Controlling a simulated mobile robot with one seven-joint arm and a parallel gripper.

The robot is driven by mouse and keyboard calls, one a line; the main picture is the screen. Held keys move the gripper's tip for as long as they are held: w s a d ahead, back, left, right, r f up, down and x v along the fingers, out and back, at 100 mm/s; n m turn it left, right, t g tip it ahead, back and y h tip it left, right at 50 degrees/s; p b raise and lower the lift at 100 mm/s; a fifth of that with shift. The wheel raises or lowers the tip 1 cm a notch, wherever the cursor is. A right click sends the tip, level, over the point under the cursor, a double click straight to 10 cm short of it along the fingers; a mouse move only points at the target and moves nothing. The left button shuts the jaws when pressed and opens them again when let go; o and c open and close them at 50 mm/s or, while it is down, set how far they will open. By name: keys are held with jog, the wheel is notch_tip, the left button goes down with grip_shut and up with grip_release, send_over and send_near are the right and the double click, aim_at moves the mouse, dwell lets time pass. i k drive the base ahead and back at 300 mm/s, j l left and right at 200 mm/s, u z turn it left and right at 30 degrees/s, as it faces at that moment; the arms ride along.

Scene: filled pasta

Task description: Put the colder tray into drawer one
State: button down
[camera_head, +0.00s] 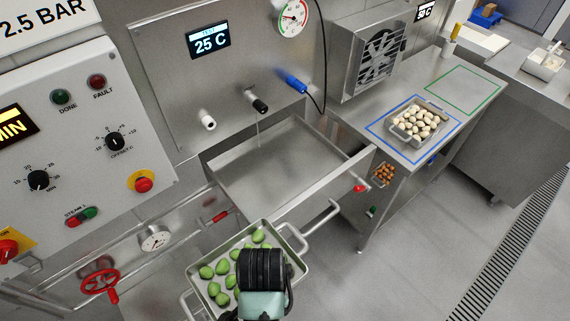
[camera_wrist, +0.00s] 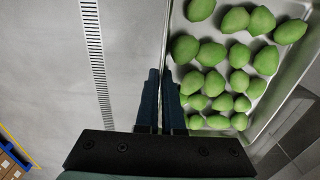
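A metal tray of green filled pasta (camera_head: 303,265) is at the bottom of the head view, in front of an open, empty drawer (camera_head: 268,168). My gripper (camera_head: 264,285) covers the tray's near side there. In the wrist view, my gripper's fingers (camera_wrist: 161,100) are close together around the rim of the green-pasta tray (camera_wrist: 168,30), one finger on each side. A second tray with pale pasta (camera_head: 391,131) rests inside the blue outline on the right counter. A display above the drawer reads 25 C. No drawer number is legible.
A green outline (camera_head: 463,91) on the counter is empty. A red valve wheel (camera_head: 100,277) and pipes are at left. The floor at right is clear.

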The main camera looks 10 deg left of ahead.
aim_at(289, 176)
jog(key=i, duration=1.35)
